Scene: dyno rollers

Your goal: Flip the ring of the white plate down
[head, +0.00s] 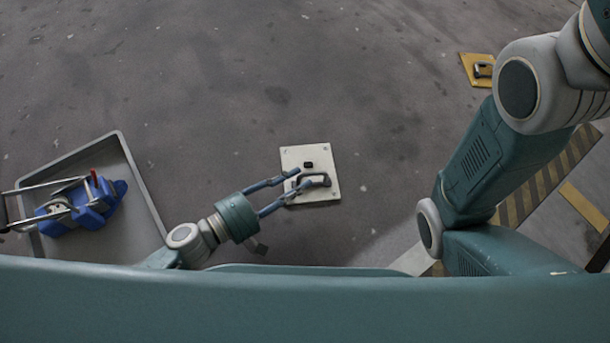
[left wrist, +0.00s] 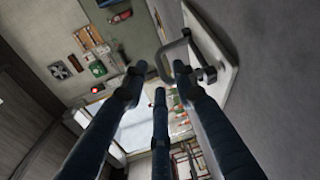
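The white plate (head: 293,158) lies on the grey floor in the middle of the head view. Its dark metal ring (head: 328,181) is near the plate's lower right. In the left wrist view the ring (left wrist: 167,58) stands out from the white plate (left wrist: 222,50), raised rather than flat. My left gripper (head: 302,179) is open, its fingers reaching over the plate's left side. In the left wrist view the gripper (left wrist: 158,85) has its fingers spread, with the ring just beyond the right fingertip; whether they touch is unclear. My right gripper is out of view.
A grey tray (head: 150,195) with a blue device (head: 95,208) stands at the left. A yellow plate (head: 470,62) with a dark ring lies at the upper right. Yellow-black floor stripes (head: 535,190) run at the right. The floor around the white plate is clear.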

